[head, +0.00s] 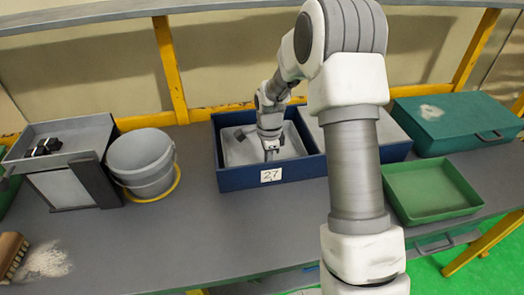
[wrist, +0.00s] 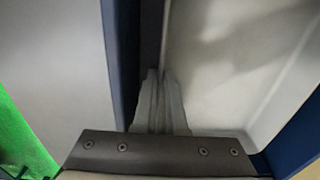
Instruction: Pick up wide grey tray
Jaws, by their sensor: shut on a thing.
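The wide grey tray (head: 238,152) lies inside a dark blue box (head: 236,180) with a label reading 27. It looks light grey and shallow, and fills much of the wrist view (wrist: 235,75) on the right. My gripper (head: 270,152) reaches down into the box just behind its front wall. In the wrist view my gripper's fingers (wrist: 159,80) are close together on the tray's near edge, beside the blue wall (wrist: 122,50). The pinched edge is hidden between the fingers. The tray still appears to be down in the box.
A grey bucket (head: 141,165) and a grey open-topped container (head: 70,135) stand left. A green tray (head: 430,190) and a green case (head: 455,122) stand right. A brush (head: 12,254) lies front left. The bench (head: 200,235) is clear in front of the box.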

